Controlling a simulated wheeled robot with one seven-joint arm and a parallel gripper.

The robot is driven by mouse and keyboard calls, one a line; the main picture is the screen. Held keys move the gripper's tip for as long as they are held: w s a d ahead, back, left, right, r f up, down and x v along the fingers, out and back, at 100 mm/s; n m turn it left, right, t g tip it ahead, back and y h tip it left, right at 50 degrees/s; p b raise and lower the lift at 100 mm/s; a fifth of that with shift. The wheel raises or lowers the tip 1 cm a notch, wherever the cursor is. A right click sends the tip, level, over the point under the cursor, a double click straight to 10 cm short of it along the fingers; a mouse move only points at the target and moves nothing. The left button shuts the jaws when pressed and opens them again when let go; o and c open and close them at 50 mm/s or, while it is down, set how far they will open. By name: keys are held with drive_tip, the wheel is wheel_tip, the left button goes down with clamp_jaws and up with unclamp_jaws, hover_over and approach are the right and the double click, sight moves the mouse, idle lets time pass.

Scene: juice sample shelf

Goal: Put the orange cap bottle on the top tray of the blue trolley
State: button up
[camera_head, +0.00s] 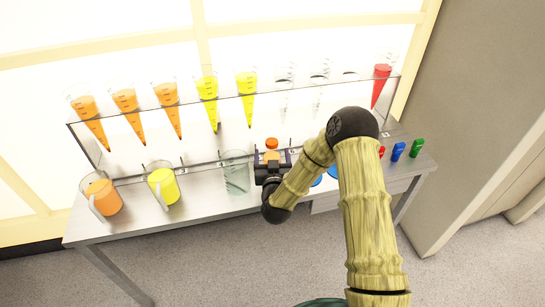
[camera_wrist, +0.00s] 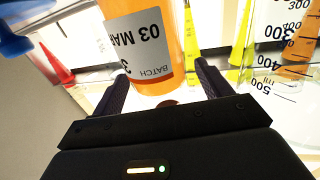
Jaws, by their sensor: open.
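The orange cap bottle (camera_head: 271,144) stands on the grey table below the rack of cones, just right of a clear beaker. In the wrist view the bottle (camera_wrist: 140,40) is filled with orange liquid and has a white label with "BATCH" and "03 MA" legible. My gripper (camera_head: 272,160) is at the bottle, low over the table. In the wrist view its two fingers (camera_wrist: 162,85) are apart, with the bottle's body between or just beyond them; I cannot tell whether they touch it. My gripper hides the bottle's lower part in the head view. No blue trolley is in view.
A clear beaker (camera_head: 236,173), a yellow jug (camera_head: 162,186) and an orange jug (camera_head: 102,194) stand left of my gripper. Small red, blue (camera_head: 398,151) and green (camera_head: 416,147) items stand at the right. A clear rack (camera_head: 130,113) of coloured cones runs behind. Grey floor lies in front.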

drive_tip(key=shift+w+a, duration=0.1)
drive_tip(key=shift+w, duration=0.8)
drive_tip(key=shift+s, duration=0.1)
drive_tip(key=c, duration=1.3)
drive_tip(key=shift+c, duration=0.2)
drive_tip(key=shift+r, duration=0.1)
